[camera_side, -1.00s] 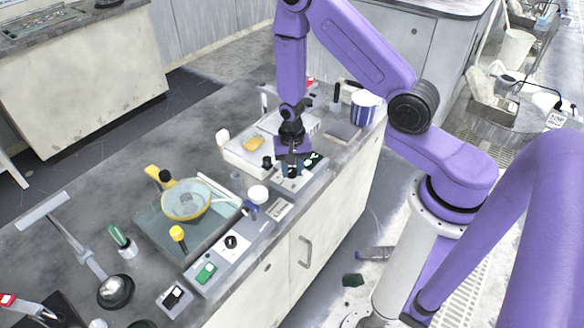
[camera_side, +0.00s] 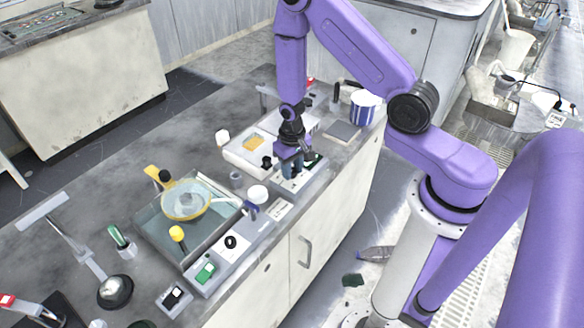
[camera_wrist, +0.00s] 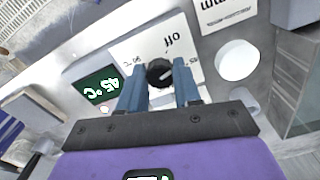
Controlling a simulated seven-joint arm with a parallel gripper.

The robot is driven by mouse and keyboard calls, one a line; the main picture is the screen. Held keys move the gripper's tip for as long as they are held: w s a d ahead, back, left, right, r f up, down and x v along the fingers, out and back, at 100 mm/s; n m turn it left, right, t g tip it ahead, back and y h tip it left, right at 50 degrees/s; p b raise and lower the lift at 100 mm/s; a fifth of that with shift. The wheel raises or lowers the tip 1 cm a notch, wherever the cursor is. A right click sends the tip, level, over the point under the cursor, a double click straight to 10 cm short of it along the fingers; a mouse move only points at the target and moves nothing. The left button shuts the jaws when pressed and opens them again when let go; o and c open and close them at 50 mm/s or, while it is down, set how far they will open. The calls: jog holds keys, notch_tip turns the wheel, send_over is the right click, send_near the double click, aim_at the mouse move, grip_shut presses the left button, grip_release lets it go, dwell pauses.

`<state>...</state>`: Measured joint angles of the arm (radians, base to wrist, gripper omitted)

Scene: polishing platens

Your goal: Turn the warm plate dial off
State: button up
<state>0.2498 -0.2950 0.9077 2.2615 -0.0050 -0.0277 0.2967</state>
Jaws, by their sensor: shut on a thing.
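The warm plate dial is a round black knob (camera_wrist: 158,72) with a pale pointer mark, set on a white panel (camera_wrist: 140,42) printed "off" and a "°C" mark. My gripper (camera_wrist: 160,78) has its two blue fingers closed around the knob, one on each side. A green display (camera_wrist: 97,88) beside the panel reads 45 °C. In the side view my gripper (camera_side: 290,170) points down onto the warm plate's control box (camera_side: 292,188), and the fingers hide the dial there.
A white round cap (camera_side: 257,193) and a second control panel with a black knob (camera_side: 230,242) lie to the left. A blue-striped pot (camera_side: 364,105) stands at the back right.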

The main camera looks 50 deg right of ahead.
aim_at(293, 171)
jog(key=n, duration=0.5)
jog(key=shift+d+n, duration=0.1)
jog(key=shift+n, duration=0.2)
dwell(0.4)
jog(key=o, duration=1.1)
jog(key=shift+c, duration=0.2)
jog(key=shift+r, duration=0.1)
notch_tip(293, 171, up, 17)
jog(key=shift+r, duration=0.15)
jog(key=shift+s, duration=0.1)
